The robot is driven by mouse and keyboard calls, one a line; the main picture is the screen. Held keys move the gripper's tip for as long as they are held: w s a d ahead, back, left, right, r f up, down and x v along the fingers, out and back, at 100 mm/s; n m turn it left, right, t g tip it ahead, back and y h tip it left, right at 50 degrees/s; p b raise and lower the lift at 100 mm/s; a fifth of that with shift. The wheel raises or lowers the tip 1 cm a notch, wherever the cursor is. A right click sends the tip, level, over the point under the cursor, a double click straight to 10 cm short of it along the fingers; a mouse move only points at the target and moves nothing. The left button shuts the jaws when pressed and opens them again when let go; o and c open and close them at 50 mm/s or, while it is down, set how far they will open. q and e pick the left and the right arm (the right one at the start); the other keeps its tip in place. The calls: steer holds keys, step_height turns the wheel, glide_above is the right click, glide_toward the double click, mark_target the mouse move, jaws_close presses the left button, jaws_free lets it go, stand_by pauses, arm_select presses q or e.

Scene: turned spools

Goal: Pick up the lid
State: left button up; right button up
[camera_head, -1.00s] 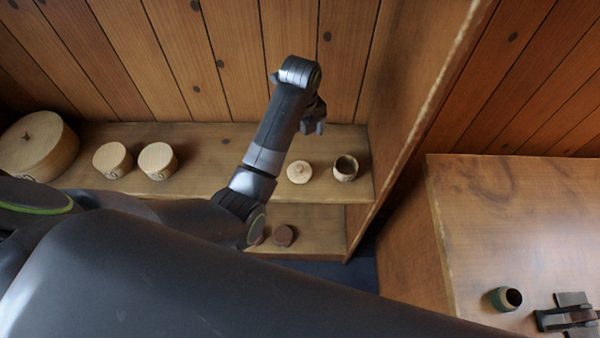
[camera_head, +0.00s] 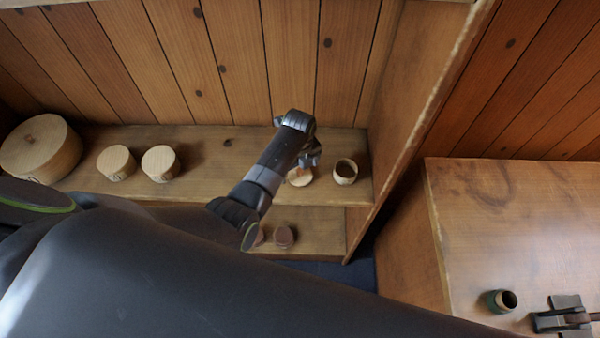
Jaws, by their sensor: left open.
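The lid (camera_head: 299,179) is a small round piece of pale wood lying on the upper shelf. My left arm reaches in from the left, and my left gripper (camera_head: 307,165) is open right over the lid, hiding its top and knob. I cannot tell whether the fingers touch it. A small open wooden pot (camera_head: 345,171) with a dark inside stands just right of the lid on the same shelf.
Two pale round boxes (camera_head: 160,163) and a large round box (camera_head: 40,147) stand left on the shelf (camera_head: 225,165). Brown pieces (camera_head: 283,237) lie on the lower shelf. A side panel (camera_head: 400,110) bounds the right. A green-sided pot (camera_head: 501,301) and a dark device (camera_head: 563,316) are on the right counter.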

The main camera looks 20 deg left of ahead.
arm_select(q)
steer(key=shift+f, duration=0.9)
steer(key=c, duration=1.1)
steer(key=shift+o, duration=0.2)
steer(key=shift+r, duration=0.1)
